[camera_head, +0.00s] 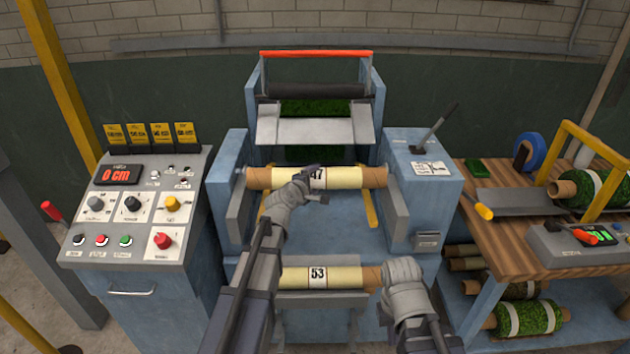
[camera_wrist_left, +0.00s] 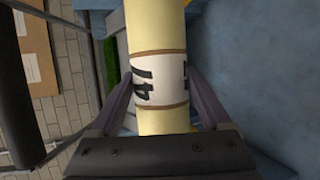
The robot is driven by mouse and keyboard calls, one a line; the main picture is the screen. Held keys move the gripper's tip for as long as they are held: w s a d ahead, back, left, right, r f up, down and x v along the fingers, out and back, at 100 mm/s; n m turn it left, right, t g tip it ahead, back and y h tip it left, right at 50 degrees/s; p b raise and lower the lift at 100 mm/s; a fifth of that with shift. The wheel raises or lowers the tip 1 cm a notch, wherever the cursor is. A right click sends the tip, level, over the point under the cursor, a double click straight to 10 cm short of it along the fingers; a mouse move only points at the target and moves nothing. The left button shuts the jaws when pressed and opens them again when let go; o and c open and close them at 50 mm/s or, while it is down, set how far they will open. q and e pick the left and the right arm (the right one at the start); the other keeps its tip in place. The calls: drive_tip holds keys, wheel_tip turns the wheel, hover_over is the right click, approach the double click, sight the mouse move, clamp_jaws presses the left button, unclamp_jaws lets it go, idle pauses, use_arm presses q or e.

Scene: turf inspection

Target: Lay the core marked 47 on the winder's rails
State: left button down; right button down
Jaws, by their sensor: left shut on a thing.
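The core marked 47 (camera_head: 347,178) is a pale yellow tube with brown ends and a white label. It lies level across the gap between the winder's blue side housings (camera_head: 427,190). My left gripper (camera_head: 308,180) is shut on it at the label; the left wrist view shows the core (camera_wrist_left: 156,30) between the fingers (camera_wrist_left: 160,88). Yellow rails (camera_head: 370,210) show below the core; I cannot tell whether it touches them. My right gripper (camera_head: 402,270) is by the right end of the core marked 53 (camera_head: 345,278); its fingertips are hard to make out.
Core 53 lies on a grey rest (camera_head: 318,297) at the winder's front. A control console (camera_head: 135,215) stands left, its display reading 0 cm. A wooden bench (camera_head: 500,235) with turf rolls stands right. A red-topped bar (camera_head: 316,54) crosses above the winder.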

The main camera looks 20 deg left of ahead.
use_arm(q)
drive_tip(key=shift+f, duration=0.2)
wheel_tip(320, 180, down, 6)
drive_tip(key=b, duration=0.6)
idle(0.3)
unclamp_jaws()
